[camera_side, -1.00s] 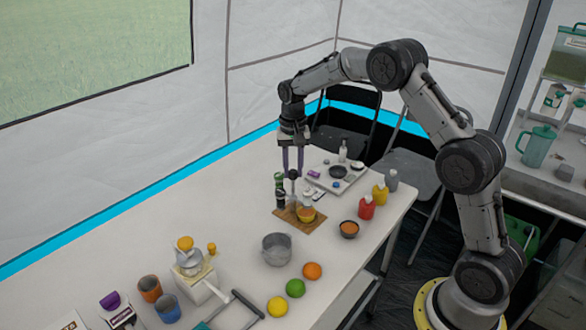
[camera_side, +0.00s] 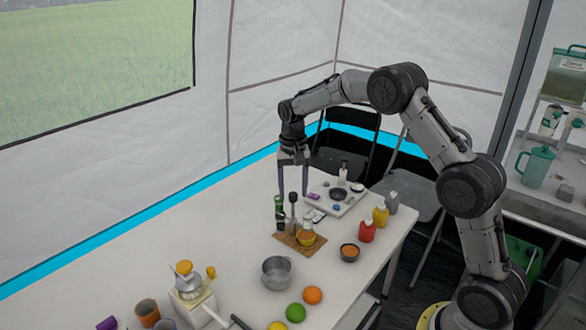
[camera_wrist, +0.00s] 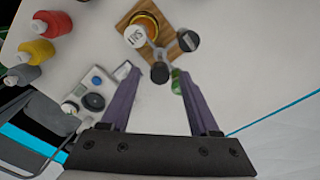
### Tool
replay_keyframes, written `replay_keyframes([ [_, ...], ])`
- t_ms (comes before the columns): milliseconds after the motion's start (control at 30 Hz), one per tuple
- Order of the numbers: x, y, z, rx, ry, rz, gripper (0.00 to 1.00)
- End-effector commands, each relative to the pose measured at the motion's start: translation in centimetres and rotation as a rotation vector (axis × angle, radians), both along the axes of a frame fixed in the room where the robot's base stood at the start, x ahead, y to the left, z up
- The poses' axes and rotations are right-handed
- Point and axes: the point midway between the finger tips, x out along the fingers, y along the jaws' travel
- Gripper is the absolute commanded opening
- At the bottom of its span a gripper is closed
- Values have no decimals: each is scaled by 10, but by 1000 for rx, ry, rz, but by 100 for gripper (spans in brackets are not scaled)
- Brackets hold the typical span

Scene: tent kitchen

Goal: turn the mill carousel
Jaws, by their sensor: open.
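The mill carousel stands on a wooden board (camera_side: 284,237) on the white table. My gripper (camera_side: 293,193) points down above the carousel, purple fingers apart. Contact with the post cannot be told.
A scale-like tray (camera_side: 340,198) lies behind. A metal pot (camera_side: 277,272) and several fruits are in front. The table's left middle is clear.

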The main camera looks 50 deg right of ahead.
Motion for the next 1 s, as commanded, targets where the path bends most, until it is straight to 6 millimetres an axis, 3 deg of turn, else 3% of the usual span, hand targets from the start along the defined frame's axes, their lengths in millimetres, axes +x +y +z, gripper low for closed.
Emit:
replay_keyframes([
  [533,1,0,108,-1,-6,0,62],
  [733,0,0,126,-1,-2,0,62],
  [1000,0,0,129,-1,-1,0,62],
])
